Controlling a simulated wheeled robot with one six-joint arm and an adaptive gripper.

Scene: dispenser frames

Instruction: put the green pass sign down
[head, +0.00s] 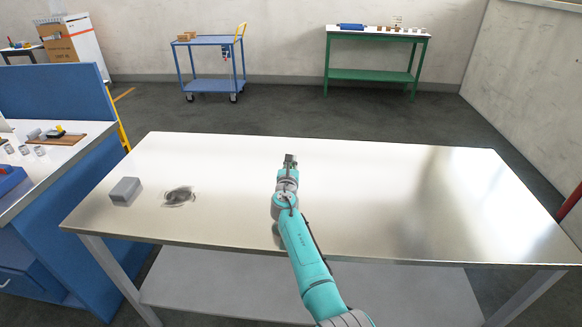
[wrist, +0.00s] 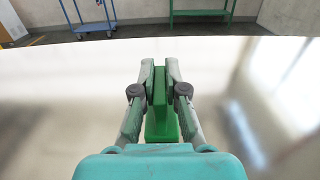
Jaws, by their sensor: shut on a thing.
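The green pass sign (wrist: 160,118) shows in the wrist view as an upright green plate with a wider green base. My gripper (wrist: 160,70) is shut on it, one finger on each side of the plate. The base hangs below the fingers; I cannot tell whether it touches the table. In the head view my gripper (head: 289,158) is over the middle of the steel table (head: 390,200), towards its far edge. The sign is hidden or too small to make out there.
A grey box (head: 125,191) and a dark round item (head: 179,196) are at the table's left end. The right half is bare. A blue workbench (head: 60,190) stands on the left. A blue trolley (head: 210,65) and a green table (head: 375,55) stand at the back.

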